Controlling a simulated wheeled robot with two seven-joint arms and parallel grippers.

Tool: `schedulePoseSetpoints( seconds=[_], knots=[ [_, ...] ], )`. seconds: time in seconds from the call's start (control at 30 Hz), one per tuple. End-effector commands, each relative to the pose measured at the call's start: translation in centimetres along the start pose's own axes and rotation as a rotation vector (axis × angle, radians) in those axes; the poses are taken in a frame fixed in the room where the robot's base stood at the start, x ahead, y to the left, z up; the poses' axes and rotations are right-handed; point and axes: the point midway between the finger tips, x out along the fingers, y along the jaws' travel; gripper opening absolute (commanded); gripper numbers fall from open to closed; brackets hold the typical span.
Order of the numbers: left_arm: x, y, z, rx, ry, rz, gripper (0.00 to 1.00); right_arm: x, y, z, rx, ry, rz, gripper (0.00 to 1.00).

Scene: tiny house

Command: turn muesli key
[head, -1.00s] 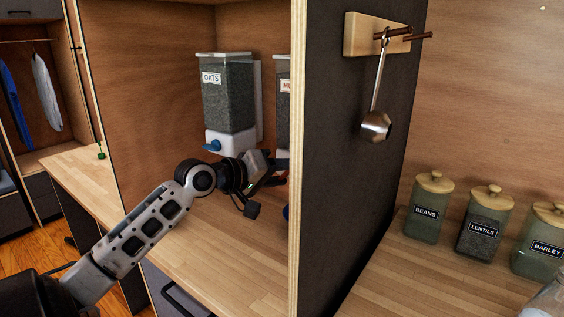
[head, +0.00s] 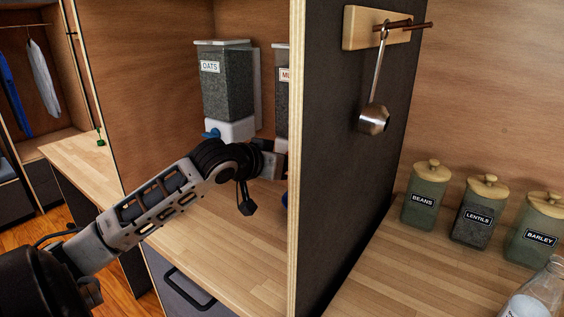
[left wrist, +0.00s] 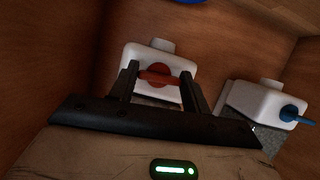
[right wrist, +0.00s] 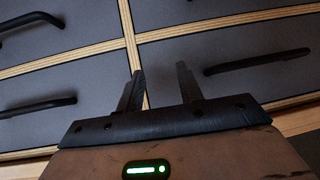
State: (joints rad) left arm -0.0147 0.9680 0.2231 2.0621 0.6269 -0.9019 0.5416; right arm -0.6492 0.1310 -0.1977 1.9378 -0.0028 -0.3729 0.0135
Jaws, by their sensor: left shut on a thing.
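The muesli dispenser (head: 283,117), with a label reading "MU", is half hidden behind the dark partition in the head view. The left wrist view shows its white base (left wrist: 135,55) and red key (left wrist: 157,74). My left gripper (left wrist: 160,78) is shut on this key, one finger on each side, and the key's bar lies across between the fingers. In the head view my left gripper (head: 277,165) is at the dispenser's base, its tips hidden by the partition. My right gripper (right wrist: 156,80) is open and empty in front of grey drawers.
The oats dispenser (head: 228,85), with a blue key (head: 211,134), stands just left of the muesli one. The dark partition (head: 345,150) stands close right of my left gripper. A ladle (head: 374,110) hangs on it. Jars and a bottle (head: 535,292) stand on the right counter.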

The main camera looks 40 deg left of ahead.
Motion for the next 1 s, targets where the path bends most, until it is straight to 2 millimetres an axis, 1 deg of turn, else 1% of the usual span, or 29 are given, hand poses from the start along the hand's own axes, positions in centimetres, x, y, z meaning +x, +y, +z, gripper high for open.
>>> schedulePoseSetpoints(
  seconds=[0.3,0.7,0.73,0.77,0.8,1.0],
  knots=[
    [0.04,0.08,0.18,0.071,-0.005,-0.028,0.24,0.01,-0.04,0.01,-0.002,-0.001,-0.002,0.36],
    [0.04,0.07,0.19,0.075,-0.005,-0.03,0.24,0.0,-0.03,-0.03,-0.002,0.001,-0.002,0.36],
    [0.04,0.07,0.19,0.075,-0.005,-0.03,0.5,0.0,-0.02,-0.04,-0.002,0.001,-0.002,0.36],
    [0.04,0.07,0.19,0.075,-0.005,-0.03,0.58,0.0,-0.02,-0.04,-0.002,0.001,-0.001,0.36],
    [0.04,0.07,0.18,0.075,-0.005,-0.03,0.69,0.0,-0.01,-0.05,-0.002,0.001,-0.001,0.36],
    [0.02,0.05,0.1,0.074,-0.003,-0.03,0.69,0.0,0.01,-0.08,-0.002,0.002,-0.001,0.36]
  ],
)
